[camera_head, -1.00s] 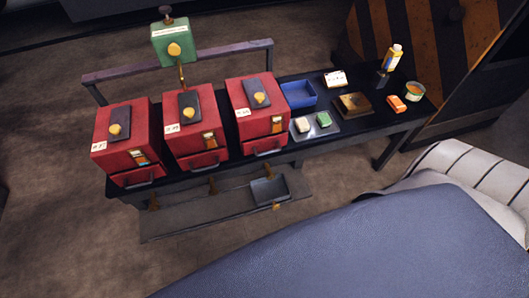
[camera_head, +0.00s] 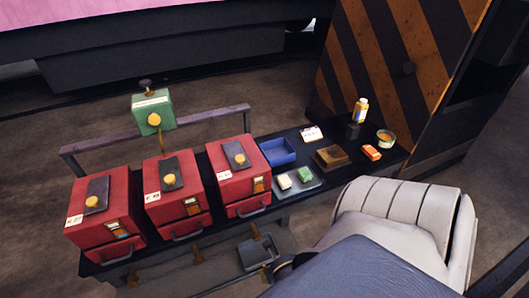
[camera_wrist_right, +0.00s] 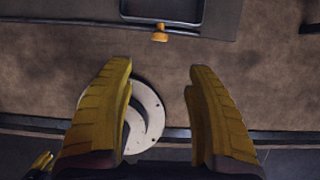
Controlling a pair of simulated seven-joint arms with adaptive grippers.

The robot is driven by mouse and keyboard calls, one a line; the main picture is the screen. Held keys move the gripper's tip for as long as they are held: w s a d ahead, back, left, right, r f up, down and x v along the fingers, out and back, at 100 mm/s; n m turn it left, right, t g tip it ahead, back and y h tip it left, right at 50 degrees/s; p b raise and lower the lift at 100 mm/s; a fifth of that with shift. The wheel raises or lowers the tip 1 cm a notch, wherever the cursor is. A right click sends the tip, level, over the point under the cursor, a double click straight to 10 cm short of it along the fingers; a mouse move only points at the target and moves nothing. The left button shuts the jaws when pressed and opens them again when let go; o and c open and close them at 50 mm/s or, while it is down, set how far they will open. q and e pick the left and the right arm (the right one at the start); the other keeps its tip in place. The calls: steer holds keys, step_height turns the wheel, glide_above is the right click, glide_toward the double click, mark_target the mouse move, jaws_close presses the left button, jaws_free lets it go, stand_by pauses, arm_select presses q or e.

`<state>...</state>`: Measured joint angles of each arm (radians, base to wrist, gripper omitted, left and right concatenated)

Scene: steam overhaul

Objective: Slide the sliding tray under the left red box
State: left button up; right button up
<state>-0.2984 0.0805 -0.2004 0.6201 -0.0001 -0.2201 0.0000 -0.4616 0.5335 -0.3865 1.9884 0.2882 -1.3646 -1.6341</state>
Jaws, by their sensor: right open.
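The left red box (camera_head: 104,212) stands at the left end of a row of red boxes on the dark bench. The sliding tray (camera_head: 258,251) is a shallow dark tray with an orange knob (camera_head: 264,274). It sits on the low shelf below the bench, below and slightly right of the right red box (camera_head: 234,178). The wrist view shows the tray (camera_wrist_right: 163,18) and its knob (camera_wrist_right: 159,34) just beyond my right gripper (camera_wrist_right: 160,67). Its yellow fingers are apart and empty, not touching the knob. In the head view my arm mostly hides this gripper.
The middle red box (camera_head: 172,195) stands between the other two. A green box (camera_head: 152,112) stands on a post behind the boxes. A blue tray (camera_head: 278,152) and small items sit on the right of the bench.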

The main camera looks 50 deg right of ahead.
steer(key=x, duration=1.7)
steer(key=shift+f, duration=0.1)
steer(key=shift+o, duration=0.3)
steer(key=shift+w, duration=0.1)
jaws_close()
